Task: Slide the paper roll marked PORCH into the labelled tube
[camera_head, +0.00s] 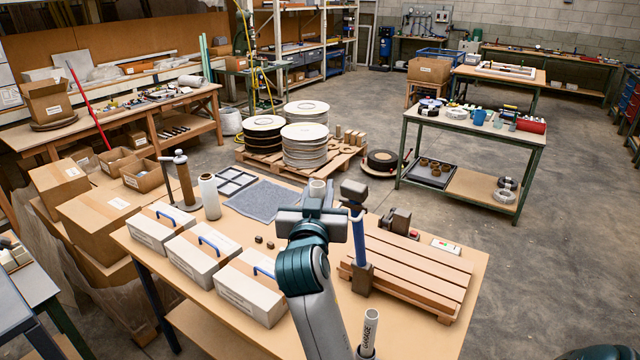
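My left gripper (315,218) is over the middle of the near workbench, seen from behind. Its fingers are hidden by its own body. The top of a pale cylinder (317,188) shows just beyond it; whether the fingers hold it cannot be seen, and no PORCH marking is visible. A white roll (370,328) with dark lettering that looks like GARAGE stands upright in a dark holder (366,352) at the bench's front edge. No label reading PORCH can be made out. My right gripper is out of view.
Three white boxes with blue handles (200,255) stand left of my arm. A slatted wooden rack (415,275) lies to the right, with a blue upright post (358,235) by its left end. A white bottle (209,197) and grey cloth (264,200) are behind.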

